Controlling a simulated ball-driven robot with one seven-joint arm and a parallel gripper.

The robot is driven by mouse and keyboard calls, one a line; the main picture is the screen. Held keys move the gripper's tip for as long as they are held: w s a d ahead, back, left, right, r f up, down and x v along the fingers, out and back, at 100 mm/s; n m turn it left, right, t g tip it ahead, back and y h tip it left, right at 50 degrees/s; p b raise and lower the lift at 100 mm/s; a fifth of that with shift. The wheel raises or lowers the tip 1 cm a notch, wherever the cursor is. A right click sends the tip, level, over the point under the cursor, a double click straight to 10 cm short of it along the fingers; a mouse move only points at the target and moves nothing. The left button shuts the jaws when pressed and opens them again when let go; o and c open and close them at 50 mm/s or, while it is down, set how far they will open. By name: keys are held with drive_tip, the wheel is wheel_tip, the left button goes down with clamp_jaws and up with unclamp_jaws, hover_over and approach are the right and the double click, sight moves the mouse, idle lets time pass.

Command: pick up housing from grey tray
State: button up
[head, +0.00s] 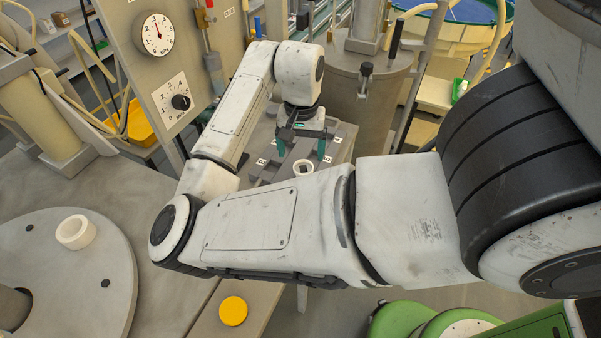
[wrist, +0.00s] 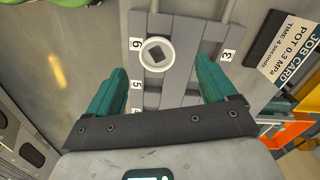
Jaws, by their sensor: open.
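A round white housing (wrist: 147,61) with a dark square centre sits on the slatted grey tray (wrist: 188,45), beside the label 6. In the head view the housing (head: 303,164) shows as a small white ring near the front of the tray (head: 270,173). My gripper (head: 301,150) hangs over the tray with its teal fingers apart and nothing between them. In the wrist view my gripper (wrist: 165,78) has the housing ahead of its fingertips, between the finger lines and slightly left of centre, not touching. Part of the tray is hidden by my arm in the head view.
A job card (wrist: 288,50) lies right of the tray. A round grey plate (head: 60,285) with a white ring (head: 76,232) stands at left. A yellow disc (head: 233,311) lies on the front ledge. A gauge panel (head: 160,70) and a metal tank (head: 365,90) stand behind.

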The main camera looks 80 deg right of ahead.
sight(303, 164)
drive_tip(key=shift+s+d+f+p, duration=0.1)
drive_tip(key=shift+f+p, duration=0.15)
drive_tip(key=shift+f, duration=1.3)
drive_tip(key=shift+s+f+p, duration=0.1)
drive_tip(key=shift+f+p, duration=0.1)
drive_tip(key=shift+f, duration=1.3)
drive_tip(key=c, duration=1.1)
drive_tip(key=shift+r, duration=0.15)
